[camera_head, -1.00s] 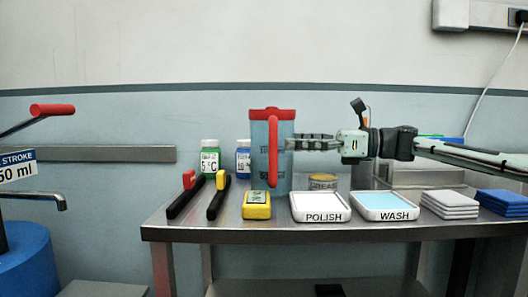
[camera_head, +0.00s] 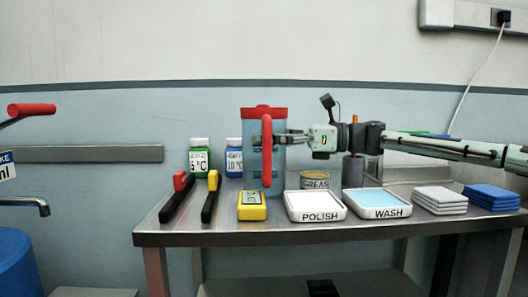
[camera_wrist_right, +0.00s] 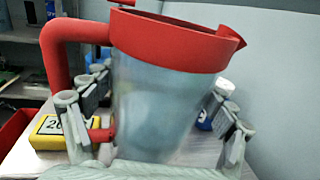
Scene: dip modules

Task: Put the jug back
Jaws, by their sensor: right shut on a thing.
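The jug (camera_head: 278,150) is a clear bluish container with a red rim and a red handle facing me. It is upright at the back of the metal table, behind the yellow device. My right gripper (camera_head: 278,139) reaches in from the right and is shut on the jug. In the right wrist view, the jug (camera_wrist_right: 165,105) stands between the fingers, with its red handle at the left. I cannot tell whether its base touches the table. My left gripper is not in view.
The polish tray (camera_head: 316,218), wash tray (camera_head: 377,213) and grease tin (camera_head: 315,180) lie right of the jug. Green (camera_head: 200,162) and blue (camera_head: 234,160) bottles stand left, behind red-tipped (camera_head: 177,200) and yellow-tipped (camera_head: 210,200) black tools. The yellow device (camera_head: 252,207) sits in front.

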